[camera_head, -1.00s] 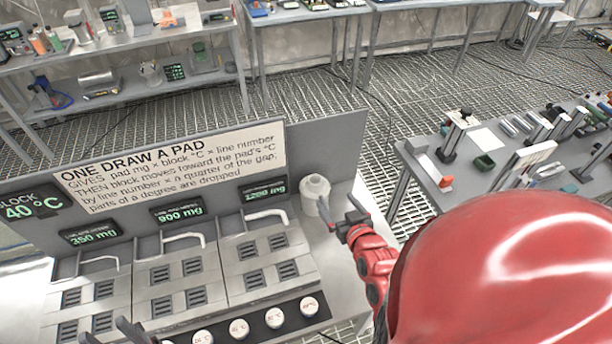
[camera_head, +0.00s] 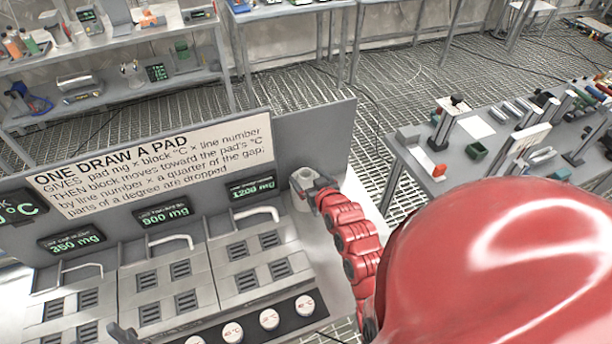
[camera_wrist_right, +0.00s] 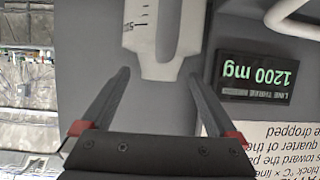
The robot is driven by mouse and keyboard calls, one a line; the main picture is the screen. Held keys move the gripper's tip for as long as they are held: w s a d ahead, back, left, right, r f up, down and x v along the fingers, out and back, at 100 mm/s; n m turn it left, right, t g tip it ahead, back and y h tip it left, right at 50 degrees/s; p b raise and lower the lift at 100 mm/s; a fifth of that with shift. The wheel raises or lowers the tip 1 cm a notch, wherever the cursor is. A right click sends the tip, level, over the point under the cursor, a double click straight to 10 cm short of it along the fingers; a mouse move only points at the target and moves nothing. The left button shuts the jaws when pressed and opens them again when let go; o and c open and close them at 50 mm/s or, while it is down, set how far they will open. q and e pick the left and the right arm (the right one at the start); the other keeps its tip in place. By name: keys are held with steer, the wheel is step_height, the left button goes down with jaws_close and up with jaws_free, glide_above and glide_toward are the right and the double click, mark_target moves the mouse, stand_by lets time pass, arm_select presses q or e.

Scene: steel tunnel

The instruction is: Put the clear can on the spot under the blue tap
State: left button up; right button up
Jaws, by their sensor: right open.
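A whitish can (camera_head: 301,202) stands at the right end of the dispensing bench, beside the grey back panel. In the right wrist view the can (camera_wrist_right: 150,32) shows upside down, with scale marks and a narrow neck. My right gripper (camera_head: 303,180) is at the can in the head view. In the wrist view its open fingers (camera_wrist_right: 160,72) point at the can, with the neck between the tips. I cannot tell whether they touch it. Three pale taps, left (camera_head: 80,268), middle (camera_head: 175,240) and right (camera_head: 258,214), stand over slotted plates; none looks blue. Only a dark tip of my left gripper (camera_head: 122,333) shows.
A sign (camera_head: 150,165) and green displays, such as 1200 mg (camera_head: 251,187), are on the back panel. Several round white buttons (camera_head: 269,319) line the bench's front. A grey table (camera_head: 455,165) with tools stands at the right, across a gap of grated floor.

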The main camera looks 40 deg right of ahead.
mark_target(303, 173)
steer(key=shift+w+f+p, duration=0.2)
steer(key=shift+w+p, duration=0.1)
steer(key=shift+w, duration=0.15)
steer(key=p+x, duration=0.2)
steer(key=x, duration=0.1)
steer(key=shift+w+d+f, duration=0.15)
steer(key=shift+w+f, duration=0.4)
steer(key=shift+w, duration=0.05)
jaws_close()
